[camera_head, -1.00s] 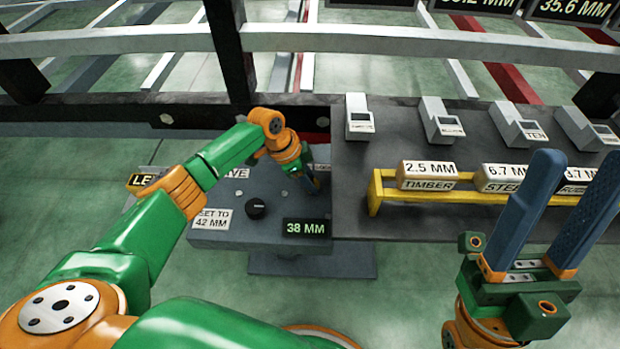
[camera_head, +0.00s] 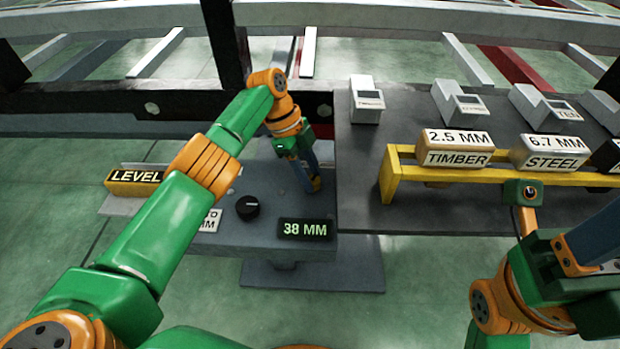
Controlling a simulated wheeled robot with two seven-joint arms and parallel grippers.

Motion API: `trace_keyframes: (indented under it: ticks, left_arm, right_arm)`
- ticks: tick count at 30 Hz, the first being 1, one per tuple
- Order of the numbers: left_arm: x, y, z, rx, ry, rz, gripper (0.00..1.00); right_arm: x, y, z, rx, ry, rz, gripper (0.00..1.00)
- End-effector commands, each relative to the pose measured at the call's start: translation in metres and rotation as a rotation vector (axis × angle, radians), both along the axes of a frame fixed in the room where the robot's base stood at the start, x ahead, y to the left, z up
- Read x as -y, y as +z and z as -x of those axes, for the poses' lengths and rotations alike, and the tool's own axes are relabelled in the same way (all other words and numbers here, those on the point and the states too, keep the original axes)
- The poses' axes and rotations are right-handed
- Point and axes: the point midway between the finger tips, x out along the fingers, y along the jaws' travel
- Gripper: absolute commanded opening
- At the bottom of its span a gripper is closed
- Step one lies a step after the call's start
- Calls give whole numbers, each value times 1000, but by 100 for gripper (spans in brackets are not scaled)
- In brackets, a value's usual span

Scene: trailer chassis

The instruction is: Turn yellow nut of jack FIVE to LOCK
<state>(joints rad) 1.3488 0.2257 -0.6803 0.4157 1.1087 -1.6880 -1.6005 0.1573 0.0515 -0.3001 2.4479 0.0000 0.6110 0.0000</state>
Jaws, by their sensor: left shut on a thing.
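My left arm reaches over the grey console. My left gripper (camera_head: 312,184) points down at the console's right part, its blue fingers close together on something small at their tips. A yellow-orange spot shows there, but the fingers cover most of it and I cannot tell what it is. No part labelled jack FIVE and no LOCK mark can be read. The console (camera_head: 270,228) carries a black knob (camera_head: 247,207) and a display (camera_head: 305,229) reading 38 MM. My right gripper (camera_head: 590,245) is cut off by the right edge, with one blue finger partly showing.
A yellow rack (camera_head: 391,178) holds blocks marked 2.5 MM TIMBER (camera_head: 457,148) and 6.7 MM STEEL (camera_head: 550,153). Several grey devices, one at the left end (camera_head: 366,100), stand behind it. A yellow LEVEL bar (camera_head: 135,182) lies left. A dark chassis beam (camera_head: 90,112) runs behind.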

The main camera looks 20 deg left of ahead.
Motion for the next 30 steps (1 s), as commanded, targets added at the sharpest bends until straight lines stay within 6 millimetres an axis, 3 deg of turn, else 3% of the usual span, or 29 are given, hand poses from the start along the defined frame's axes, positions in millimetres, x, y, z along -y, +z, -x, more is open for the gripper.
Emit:
trace_keyframes:
  ticks: [14,15,17,26,30]
  left_arm:
    - [1,-1,1,-7,-13,1,0]
    - [1,-1,1,-7,-13,1,52]
    - [1,-1,1,-6,-12,1,68]
    - [0,0,0,-3,-10,1,71]
    - [3,10,0,-2,-9,1,71]
  right_arm:
    - [0,1,1,8,0,1,50]
    - [0,1,1,8,0,1,50]
    - [0,1,1,8,0,1,50]
    - [0,1,1,9,1,1,50]
    - [1,3,-4,-29,0,0,50]
